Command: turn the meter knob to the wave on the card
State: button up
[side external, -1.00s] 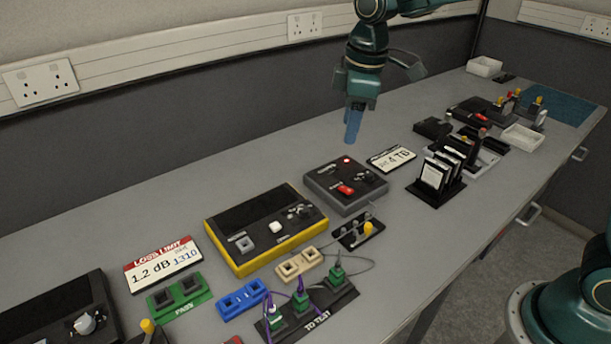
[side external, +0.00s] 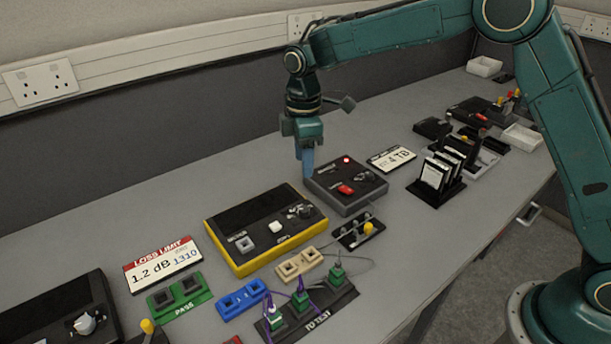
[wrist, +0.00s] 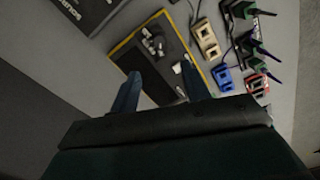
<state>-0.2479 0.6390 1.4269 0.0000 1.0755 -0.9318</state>
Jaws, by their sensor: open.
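The meter (side external: 236,222) is a black box with a yellow rim on the bench, and it also shows in the wrist view (wrist: 120,45). The knob's pointer setting is too small to read. The card (side external: 163,265) stands left of the meter and reads "LOSS LIMIT 1.2 dB 1310". My gripper (side external: 308,168) points down, open and empty, above the bench behind the meter's right end. In the wrist view its fingers (wrist: 161,90) are apart over the meter's near part.
A grey box (side external: 345,184) with a red switch stands close to my gripper's right. Green (side external: 181,298), blue (side external: 242,299) and tan (side external: 299,264) holders sit before the meter, with a cabled "TO TEST" rack (side external: 310,312). Bench behind the meter is clear.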

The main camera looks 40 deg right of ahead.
aim_at(304, 208)
notch_tip(304, 208, down, 14)
jog(key=shift+r, duration=0.2)
dwell(0.5)
jog(key=c, duration=1)
